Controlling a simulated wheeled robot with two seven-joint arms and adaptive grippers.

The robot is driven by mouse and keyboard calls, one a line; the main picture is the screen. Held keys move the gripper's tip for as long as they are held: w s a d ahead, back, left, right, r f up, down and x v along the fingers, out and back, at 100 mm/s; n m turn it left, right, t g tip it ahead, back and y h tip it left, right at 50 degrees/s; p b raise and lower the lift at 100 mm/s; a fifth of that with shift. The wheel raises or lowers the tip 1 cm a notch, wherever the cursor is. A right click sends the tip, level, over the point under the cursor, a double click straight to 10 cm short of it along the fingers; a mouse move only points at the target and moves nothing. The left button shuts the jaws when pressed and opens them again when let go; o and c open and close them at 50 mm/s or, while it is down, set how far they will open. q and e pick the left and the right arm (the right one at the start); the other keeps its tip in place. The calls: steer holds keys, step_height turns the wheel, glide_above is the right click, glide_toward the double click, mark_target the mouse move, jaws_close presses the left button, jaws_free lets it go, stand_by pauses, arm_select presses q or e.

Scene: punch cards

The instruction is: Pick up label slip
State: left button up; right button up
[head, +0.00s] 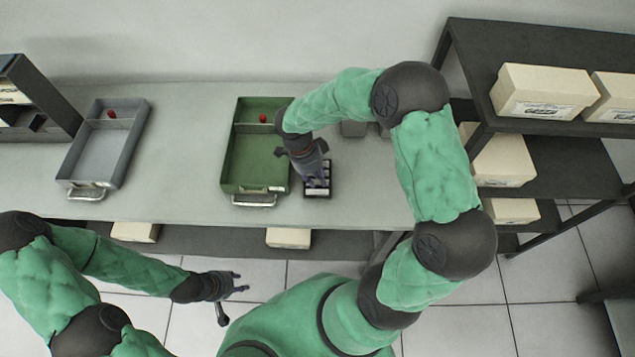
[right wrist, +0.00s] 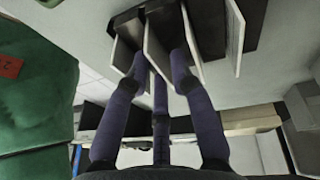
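A small black rack (head: 318,193) with several pale slips stands on the table just right of the green tray. My right gripper (head: 317,180) reaches down over it and hides part of it. In the right wrist view, pale label slips (right wrist: 157,45) stand in the black rack (right wrist: 215,30). The purple fingers of my right gripper (right wrist: 160,68) reach in among them, on either side of a middle slip; whether they press on it I cannot tell. My left gripper (head: 234,288) is open and empty, in front of the table.
The green tray (head: 228,165), with a red piece inside, stands close left of the rack. A grey tray (head: 128,150) is farther left. A dark shelf (head: 540,40) with cream boxes (head: 540,92) stands at the right. The table (head: 185,180) between the trays is clear.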

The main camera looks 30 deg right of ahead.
jaws_close()
steer(key=shift+r, duration=0.1)
